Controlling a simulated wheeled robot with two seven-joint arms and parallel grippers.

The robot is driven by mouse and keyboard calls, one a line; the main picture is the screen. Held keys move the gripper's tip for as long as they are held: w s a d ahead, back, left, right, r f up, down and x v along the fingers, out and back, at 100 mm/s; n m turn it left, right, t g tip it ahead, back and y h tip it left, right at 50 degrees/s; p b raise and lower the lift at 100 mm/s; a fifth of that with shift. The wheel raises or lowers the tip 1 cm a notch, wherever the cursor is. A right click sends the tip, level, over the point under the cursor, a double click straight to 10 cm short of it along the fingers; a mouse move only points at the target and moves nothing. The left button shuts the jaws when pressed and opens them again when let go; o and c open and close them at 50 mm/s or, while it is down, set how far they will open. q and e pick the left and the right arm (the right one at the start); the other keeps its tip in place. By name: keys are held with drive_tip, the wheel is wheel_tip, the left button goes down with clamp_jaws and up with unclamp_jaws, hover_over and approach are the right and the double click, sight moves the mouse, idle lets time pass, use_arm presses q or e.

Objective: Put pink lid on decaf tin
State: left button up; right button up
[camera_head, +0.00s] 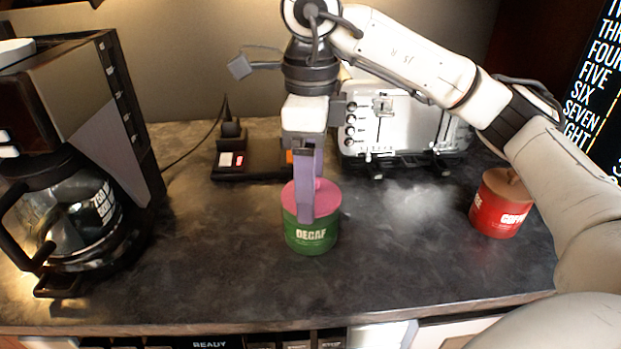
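The green decaf tin (311,238) stands upright on the dark counter near the middle of the view. The pink lid (328,196) lies over the top of the tin and looks level; a small gap under it cannot be ruled out. My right gripper (306,215) comes down from above, its purple fingers in front of the middle of the lid and reaching to the tin's upper edge. The fingers overlap and hide the lid's centre, so whether they hold it is unclear. My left gripper is not in view.
A coffee maker with a glass pot (90,215) stands at the left. A white toaster (405,135) is behind, partly hidden by my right arm. A red tin (496,210) stands at the right. A dark tray (250,160) with small packets is at the back. The front counter is clear.

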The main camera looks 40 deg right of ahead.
idle(0.3)
drive_tip(key=o, duration=1.3)
drive_tip(key=shift+r+p, duration=3.45)
drive_tip(key=shift+r, duration=0.05)
drive_tip(key=shift+s+f, duration=0.1)
